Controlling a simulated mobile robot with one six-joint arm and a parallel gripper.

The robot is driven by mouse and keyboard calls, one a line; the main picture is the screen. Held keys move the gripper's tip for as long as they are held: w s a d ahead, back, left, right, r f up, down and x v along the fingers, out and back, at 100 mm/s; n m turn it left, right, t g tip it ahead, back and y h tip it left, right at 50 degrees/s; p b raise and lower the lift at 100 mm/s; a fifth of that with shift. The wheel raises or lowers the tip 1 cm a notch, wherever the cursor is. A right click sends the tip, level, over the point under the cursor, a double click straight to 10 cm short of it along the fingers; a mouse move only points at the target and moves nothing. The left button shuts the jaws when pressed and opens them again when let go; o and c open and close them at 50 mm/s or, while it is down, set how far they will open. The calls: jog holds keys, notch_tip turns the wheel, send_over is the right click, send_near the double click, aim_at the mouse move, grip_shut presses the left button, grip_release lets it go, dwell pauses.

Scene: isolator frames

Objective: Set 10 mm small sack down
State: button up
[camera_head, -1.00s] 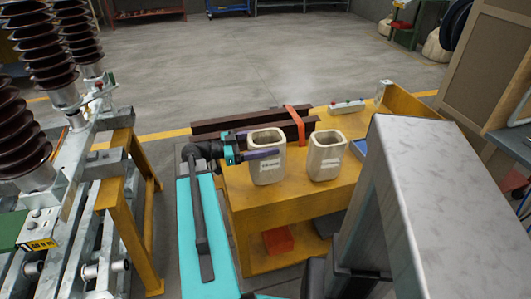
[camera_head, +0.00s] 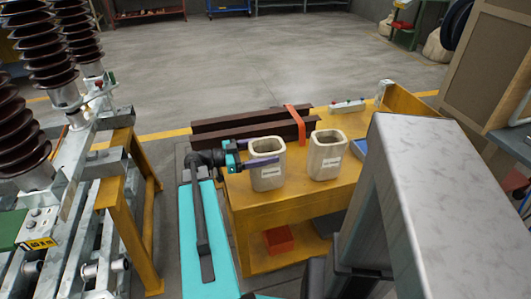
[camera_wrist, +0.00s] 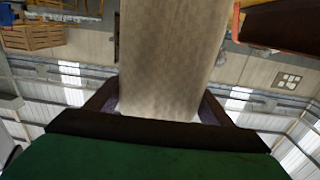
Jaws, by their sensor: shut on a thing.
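My gripper (camera_head: 257,162) is shut on a cream small sack (camera_head: 268,177), the left one of two, which is open at the top and has a white label too small to read. The sack is upright at the left end of the yellow bench (camera_head: 275,220); I cannot tell whether its base touches the top. In the wrist view the beige wall of the held sack (camera_wrist: 165,60) fills the middle between the fingers. A second, similar sack (camera_head: 326,158) stands upright just to the right, apart from it, also labelled.
Dark brown beams (camera_head: 250,125) with an orange strap (camera_head: 296,122) lie behind the sacks. A white device (camera_head: 347,105) and a blue tray (camera_head: 361,147) are farther right on the bench. A red box (camera_head: 279,240) sits on the lower shelf. Insulator stacks (camera_head: 68,50) stand at left.

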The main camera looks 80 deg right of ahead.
jog(key=shift+f+b, duration=0.3)
jog(key=shift+f, duration=0.1)
dwell(0.3)
jog(key=o, duration=1.4)
jog(key=shift+p, duration=0.85)
jog(key=b+v, duration=0.2)
jog(key=v, duration=1.2)
jog(key=shift+a+f, duration=0.15)
jog(key=shift+f, duration=0.05)
